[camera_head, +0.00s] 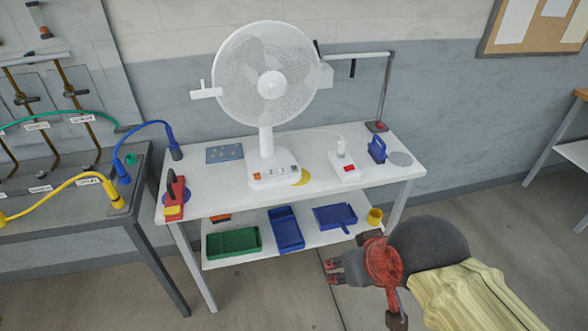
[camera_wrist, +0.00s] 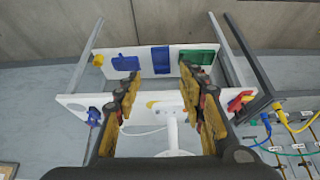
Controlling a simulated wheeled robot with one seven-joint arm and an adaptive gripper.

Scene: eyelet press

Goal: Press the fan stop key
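A white desk fan (camera_head: 268,86) stands upright on the white table (camera_head: 215,190). Its base (camera_head: 274,181) has a row of small keys on the front, an orange one (camera_head: 257,176) at the left end and grey ones to its right. The key markings are too small to read. My gripper (camera_head: 331,272) is at lower right in the head view, in front of the table and well apart from the fan. In the wrist view my gripper (camera_wrist: 164,92) is open and empty, and the fan's base (camera_wrist: 170,107) shows between the fingers, with the keys not readable.
A white power strip with a red switch (camera_head: 347,170), a blue tool (camera_head: 377,149) and a lamp-like stand (camera_head: 384,95) are right of the fan. A red tool (camera_head: 174,197) is at the left end. The lower shelf holds green (camera_head: 233,242) and blue trays (camera_head: 286,229).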

